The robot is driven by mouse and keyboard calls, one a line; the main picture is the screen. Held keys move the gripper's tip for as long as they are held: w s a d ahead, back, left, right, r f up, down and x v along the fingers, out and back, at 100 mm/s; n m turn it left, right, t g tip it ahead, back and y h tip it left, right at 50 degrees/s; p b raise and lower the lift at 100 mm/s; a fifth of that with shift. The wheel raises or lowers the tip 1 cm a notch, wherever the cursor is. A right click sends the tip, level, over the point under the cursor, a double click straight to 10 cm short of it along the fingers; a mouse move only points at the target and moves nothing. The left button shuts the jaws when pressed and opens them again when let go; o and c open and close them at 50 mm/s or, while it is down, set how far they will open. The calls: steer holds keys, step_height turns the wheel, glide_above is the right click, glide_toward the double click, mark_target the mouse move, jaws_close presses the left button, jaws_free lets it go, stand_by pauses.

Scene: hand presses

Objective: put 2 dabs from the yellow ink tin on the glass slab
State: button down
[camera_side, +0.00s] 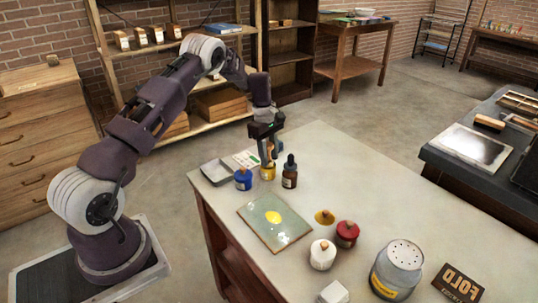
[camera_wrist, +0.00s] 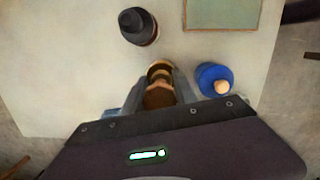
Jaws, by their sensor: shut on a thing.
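The yellow ink tin (camera_side: 267,173) stands near the table's back left corner, directly below my gripper (camera_side: 267,155). In the wrist view my gripper (camera_wrist: 160,88) is shut on a wooden-handled tool (camera_wrist: 158,94). The tool's lower end is hidden, so I cannot tell whether it is inside the tin. The glass slab (camera_side: 262,231) lies flat in front of the tin, with one yellow patch of ink (camera_side: 273,217) on it. Part of the slab also shows at the top of the wrist view (camera_wrist: 222,12). A yellow lid (camera_side: 324,216) with a knob lies right of the slab.
A blue tin (camera_side: 243,179) and a dark dropper bottle (camera_side: 289,172) stand close on either side of the yellow tin. A red tin (camera_side: 347,235), a white tin (camera_side: 322,256) and a large can (camera_side: 397,270) stand nearer the front. A grey tray (camera_side: 214,173) is at the left edge.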

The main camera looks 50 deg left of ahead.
mark_target(270, 145)
steer(key=shift+f, duration=0.4)
stand_by(1.0)
steer(key=shift+r, duration=3.55)
steer(key=shift+r, duration=0.1)
step_height(270, 145, up, 4)
steer(key=shift+r, duration=0.15)
steer(key=shift+s+d+r, duration=0.15)
steer(key=shift+d+r, duration=0.15)
steer(key=shift+d, duration=0.2)
steer(key=s+d+g, duration=0.1)
steer(key=s+d, duration=0.4)
steer(key=d, duration=0.3)
steer(key=s+d, duration=0.4)
steer(key=d, duration=0.4)
steer(key=shift+h, duration=0.4)
steer(key=shift+a+f+x, duration=0.1)
steer(key=shift+a+x, duration=0.35)
steer(key=shift+x, duration=1.65)
steer(key=shift+a+f+x, duration=0.1)
steer(key=shift+a+x, duration=0.4)
steer(key=shift+x, duration=1.6)
steer(key=shift+a+f+x, duration=0.1)
steer(key=shift+a+x, duration=0.35)
steer(key=shift+x, duration=1.65)
